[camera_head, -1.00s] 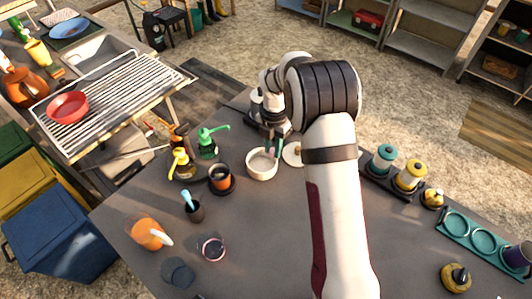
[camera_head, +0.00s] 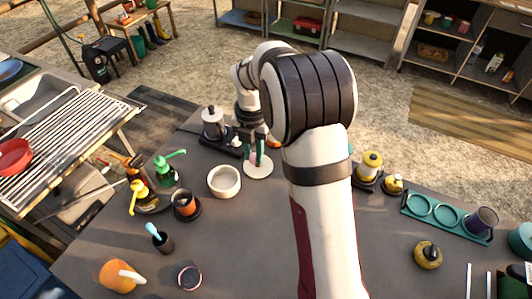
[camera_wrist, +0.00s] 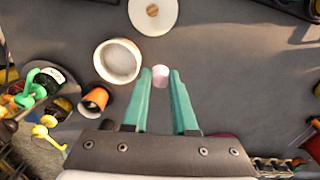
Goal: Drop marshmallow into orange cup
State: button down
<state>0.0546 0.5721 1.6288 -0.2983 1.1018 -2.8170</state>
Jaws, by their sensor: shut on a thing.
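My gripper (camera_wrist: 161,78) has two teal fingers, shut on a small pale pink marshmallow (camera_wrist: 160,74) between their tips in the wrist view. In the head view my gripper (camera_head: 254,160) points down in front of a white lid, and the marshmallow cannot be made out there. An orange cup (camera_head: 184,208) with a dark rim stands upright on a dark saucer, to the left of my gripper. In the wrist view the orange cup (camera_wrist: 97,96) is left of the fingers and apart from them.
A cream bowl (camera_head: 211,190) stands between the cup and my gripper. The white lid (camera_head: 258,173) lies beside it. Another orange vessel (camera_head: 113,277) is at the lower left.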

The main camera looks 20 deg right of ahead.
jog(key=s+a+r, duration=0.1)
jog(key=a+r, duration=0.1)
jog(key=a, duration=0.7)
jog(key=a+r, duration=0.3)
jog(key=a, duration=0.6)
notch_tip(320, 180, down, 6)
jog(key=shift+a, duration=0.25)
jog(key=c, duration=0.6)
grip_release()
jog(key=shift+s, duration=0.1)
jog(key=shift+c, duration=0.2)
notch_tip(320, 180, up, 16)
jog(key=shift+f, duration=0.1)
